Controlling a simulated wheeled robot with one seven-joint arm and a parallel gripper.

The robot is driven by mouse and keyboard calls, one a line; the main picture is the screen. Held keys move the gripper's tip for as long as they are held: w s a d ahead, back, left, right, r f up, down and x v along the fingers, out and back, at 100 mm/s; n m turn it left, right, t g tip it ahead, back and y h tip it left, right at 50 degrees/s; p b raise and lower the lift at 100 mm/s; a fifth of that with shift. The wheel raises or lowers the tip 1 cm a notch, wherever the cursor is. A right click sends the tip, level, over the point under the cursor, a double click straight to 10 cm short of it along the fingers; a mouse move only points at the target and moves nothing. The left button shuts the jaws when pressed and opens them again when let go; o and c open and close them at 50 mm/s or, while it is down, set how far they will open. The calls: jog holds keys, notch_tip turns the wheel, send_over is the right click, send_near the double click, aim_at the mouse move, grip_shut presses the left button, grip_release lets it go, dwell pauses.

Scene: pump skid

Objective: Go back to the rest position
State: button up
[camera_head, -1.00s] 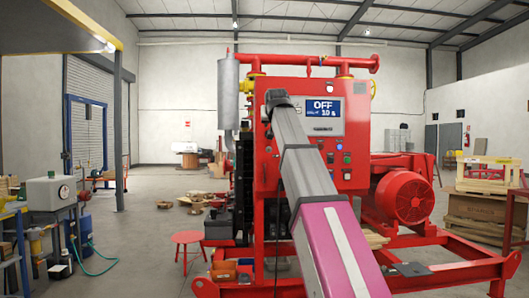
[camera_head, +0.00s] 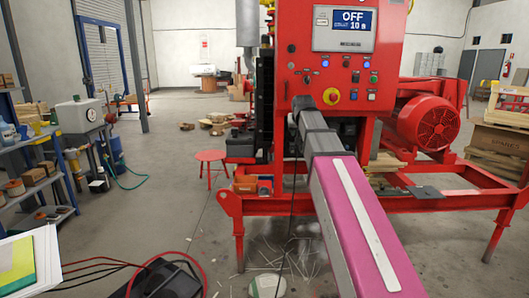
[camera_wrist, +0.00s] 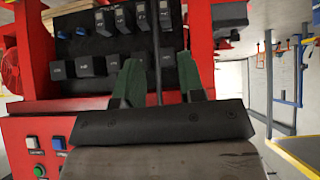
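The red pump skid's control panel (camera_head: 345,75) fills the upper middle of the head view, with a display (camera_head: 343,28) reading OFF. My pink and grey arm reaches toward the panel's lower left part, its dark far end just left of the yellow-ringed red knob (camera_head: 330,96). The fingers cannot be made out in the head view. In the wrist view my gripper (camera_wrist: 160,84) shows two green fingers standing apart with nothing clearly held between them. A thin dark cable-like strip runs behind the gap, in front of dark switchgear blocks (camera_wrist: 95,65).
The red motor (camera_head: 425,122) and skid frame (camera_head: 450,200) extend to the right. A red stool (camera_head: 211,160) stands left of the skid. Shelves (camera_head: 35,165) line the left side. Cables and a black case (camera_head: 165,280) lie at the lower left. Open floor lies between.

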jog(key=s+d+f+g, duration=0.1)
jog(key=s+f+g, duration=0.1)
jog(key=s+f, duration=0.7)
jog(key=s+d+f+g, duration=0.2)
jog(key=s+f, duration=0.8)
jog(key=f, duration=1)
jog(key=s+d+f+g, duration=0.1)
jog(key=s+f+g, duration=0.3)
jog(key=s+f, duration=0.5)
notch_tip(320, 180, down, 6)
jog(key=shift+s+d+f, duration=0.1)
jog(key=shift+s+d, duration=0.05)
jog(key=shift+d, duration=0.15)
